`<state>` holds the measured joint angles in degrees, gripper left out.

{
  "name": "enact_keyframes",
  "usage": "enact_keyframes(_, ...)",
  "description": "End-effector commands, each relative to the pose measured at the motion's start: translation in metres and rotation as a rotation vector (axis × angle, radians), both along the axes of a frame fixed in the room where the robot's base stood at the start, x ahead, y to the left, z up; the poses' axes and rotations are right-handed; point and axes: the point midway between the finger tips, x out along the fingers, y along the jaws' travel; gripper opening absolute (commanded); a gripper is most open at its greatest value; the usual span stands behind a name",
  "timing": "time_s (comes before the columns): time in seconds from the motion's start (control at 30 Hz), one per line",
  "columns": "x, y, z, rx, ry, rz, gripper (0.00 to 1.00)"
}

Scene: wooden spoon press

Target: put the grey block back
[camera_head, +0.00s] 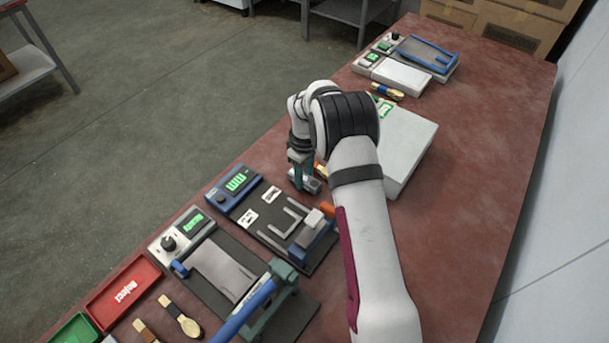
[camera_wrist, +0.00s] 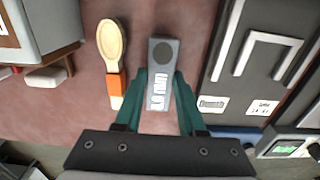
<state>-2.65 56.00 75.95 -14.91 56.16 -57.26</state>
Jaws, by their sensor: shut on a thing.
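The grey block (camera_wrist: 163,50) is a slim bar with a dark round spot and white markings. My gripper (camera_wrist: 160,82) is shut on it, with one green finger on each side. In the head view my gripper (camera_head: 301,178) points down near the middle of the table, and the grey block (camera_head: 313,186) shows partly at its fingers. I cannot tell whether the block touches the table.
A wooden spoon with an orange band (camera_wrist: 113,50) lies left of the block. A black plate with grey brackets (camera_head: 288,232) is nearby. A pale box (camera_head: 408,140) stands behind my arm. The red Reject tray (camera_head: 124,292) is at lower left.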

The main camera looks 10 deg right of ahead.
Motion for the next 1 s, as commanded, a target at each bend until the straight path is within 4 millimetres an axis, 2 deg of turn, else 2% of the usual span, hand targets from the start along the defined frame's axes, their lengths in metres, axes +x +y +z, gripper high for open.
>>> enact_keyframes(0.03,0.0,0.0,-0.005,-0.001,-0.001,0.0,0.0)
enact_keyframes(0.33,0.0,0.0,-0.008,0.0,-0.001,0.001,0.0)
enact_keyframes(0.37,0.0,0.0,-0.008,0.0,-0.001,0.0,0.43)
enact_keyframes(0.5,0.0,0.0,-0.007,0.0,-0.001,0.001,0.68)
enact_keyframes(0.83,0.001,-0.001,-0.002,-0.001,-0.004,0.001,0.69)
enact_keyframes(0.93,0.001,0.0,0.018,0.0,-0.006,0.001,0.69)
enact_keyframes(1.0,0.001,-0.001,0.038,0.0,-0.006,0.001,0.69)
